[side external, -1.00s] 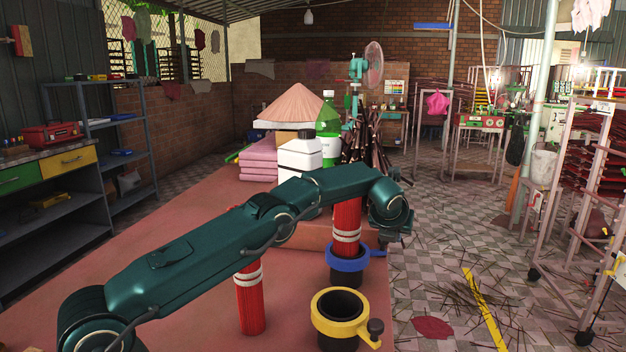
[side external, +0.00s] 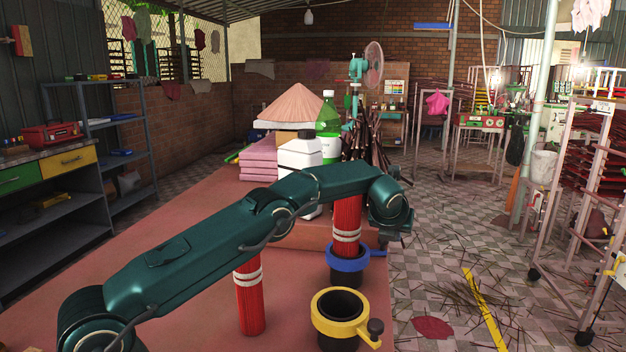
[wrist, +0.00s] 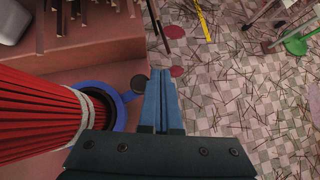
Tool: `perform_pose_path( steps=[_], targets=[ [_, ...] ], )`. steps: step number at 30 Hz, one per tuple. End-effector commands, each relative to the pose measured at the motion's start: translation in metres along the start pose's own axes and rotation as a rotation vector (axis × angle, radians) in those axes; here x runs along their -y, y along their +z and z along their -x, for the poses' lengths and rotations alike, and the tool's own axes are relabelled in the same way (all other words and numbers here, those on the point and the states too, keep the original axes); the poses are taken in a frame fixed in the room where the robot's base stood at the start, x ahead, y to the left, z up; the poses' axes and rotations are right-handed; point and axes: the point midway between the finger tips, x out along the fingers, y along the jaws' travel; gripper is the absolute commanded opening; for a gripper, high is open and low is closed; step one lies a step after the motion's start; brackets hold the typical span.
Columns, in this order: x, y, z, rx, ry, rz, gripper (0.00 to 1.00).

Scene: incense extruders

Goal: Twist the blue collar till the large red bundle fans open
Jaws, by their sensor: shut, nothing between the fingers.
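The large red bundle (side external: 347,225) stands upright in a dark cup with the blue collar (side external: 348,259) around its rim. Pale bands circle the bundle; its top is hidden behind my arm. In the wrist view the bundle (wrist: 40,118) and the blue collar (wrist: 118,104) lie to the left, and a collar arm ends in a dark knob (wrist: 138,80). My gripper (wrist: 161,75) is shut and empty, just right of the knob in that view. Whether a finger touches the knob I cannot tell. In the side view my gripper is just right of the bundle, its fingertips unclear.
A second red bundle (side external: 250,298) stands on the pink table (side external: 200,268) behind my arm. A cup with a yellow collar (side external: 340,317) stands in front. A white container (side external: 300,156) and a green bottle (side external: 328,126) stand behind. Right of the table is floor strewn with sticks.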

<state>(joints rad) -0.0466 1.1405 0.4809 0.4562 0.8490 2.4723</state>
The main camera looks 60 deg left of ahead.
Motion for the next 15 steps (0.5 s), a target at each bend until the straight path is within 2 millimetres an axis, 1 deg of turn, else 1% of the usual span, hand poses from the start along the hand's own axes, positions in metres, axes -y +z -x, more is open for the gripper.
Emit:
perform_pose_path(
  steps=[12, 15],
  targets=[
    [0.001, 0.0, 0.035, 0.001, -0.002, -0.001, 0.0],
    [0.0, 0.0, 0.042, 0.001, -0.002, -0.001, 0.0]
  ],
)
